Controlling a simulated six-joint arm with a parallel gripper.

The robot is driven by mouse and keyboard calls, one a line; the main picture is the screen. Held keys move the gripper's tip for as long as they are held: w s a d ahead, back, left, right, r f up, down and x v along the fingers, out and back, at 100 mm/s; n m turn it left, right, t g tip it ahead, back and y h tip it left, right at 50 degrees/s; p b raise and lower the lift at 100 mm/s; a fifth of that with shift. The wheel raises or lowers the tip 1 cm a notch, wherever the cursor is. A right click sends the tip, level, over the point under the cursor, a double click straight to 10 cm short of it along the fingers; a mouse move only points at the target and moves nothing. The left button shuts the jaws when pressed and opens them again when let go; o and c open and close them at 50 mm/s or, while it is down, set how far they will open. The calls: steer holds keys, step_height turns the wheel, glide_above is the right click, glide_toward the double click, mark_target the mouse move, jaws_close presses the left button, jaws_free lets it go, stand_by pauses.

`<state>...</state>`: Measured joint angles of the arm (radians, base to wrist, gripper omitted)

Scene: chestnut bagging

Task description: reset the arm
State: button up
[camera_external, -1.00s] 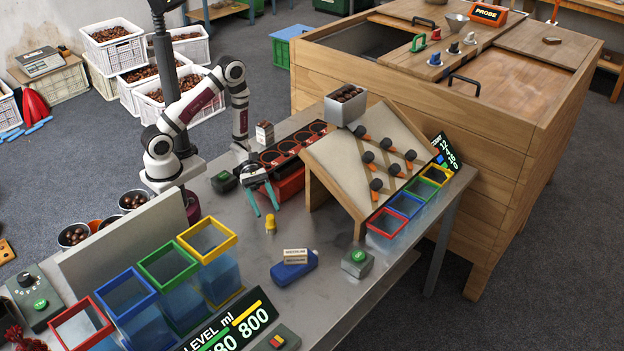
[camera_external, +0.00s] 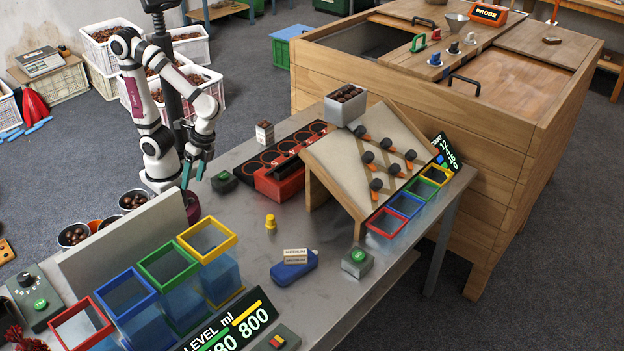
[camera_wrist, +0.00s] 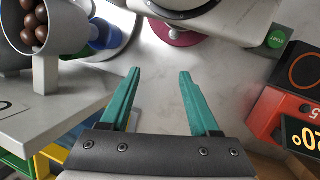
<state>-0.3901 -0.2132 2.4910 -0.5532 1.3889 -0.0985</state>
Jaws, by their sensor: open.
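My gripper (camera_external: 193,173) has two teal fingers. It is open and empty.
A grey upright panel (camera_external: 125,245) stands left of my gripper. A green-button box (camera_external: 224,182) and a red-and-black tray (camera_external: 280,180) lie to its right. Colored-rim bins (camera_external: 208,238) stand in front. Cups of chestnuts (camera_external: 133,201) sit behind the panel.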

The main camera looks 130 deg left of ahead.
steer(key=r+m+y, duration=0.1)
steer(key=m, duration=0.1)
steer(key=a+r+m+t+y, duration=0.1)
steer(key=m+y, duration=0.1)
steer(key=m, duration=0.1)
steer(key=r+m+t+y, duration=0.1)
steer(key=m, duration=0.1)
steer(key=shift+s+a+m+y, duration=0.25)
steer(key=shift+m+y, duration=0.05)
stand_by(0.5)
